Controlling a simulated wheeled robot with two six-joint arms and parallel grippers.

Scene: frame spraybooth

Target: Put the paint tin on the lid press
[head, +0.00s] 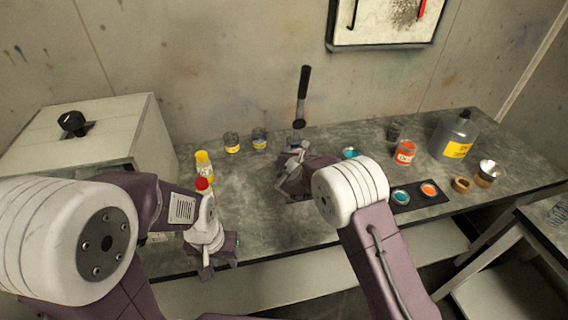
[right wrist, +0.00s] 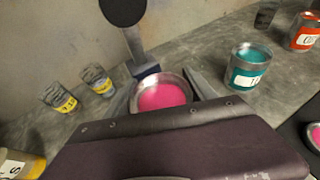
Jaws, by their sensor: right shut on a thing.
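A paint tin with pink paint (right wrist: 163,95) sits upright between the fingers of my right gripper (right wrist: 165,100), which is shut on it. In the head view my right gripper (head: 294,158) is at the back middle of the bench, and the tin is mostly hidden there. The lid press (head: 302,100) stands just behind, with a tall black handle; its post (right wrist: 138,48) and dark base show right behind the tin in the right wrist view. I cannot tell whether the tin touches the base. My left gripper (head: 217,258) is open and empty at the bench's front edge.
Two yellow-labelled tins (head: 232,142) stand left of the press. A teal tin (right wrist: 248,68), an orange tin (head: 405,152) and a grey jug (head: 453,135) stand to the right. A dark tray (head: 428,203) holds open tins.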

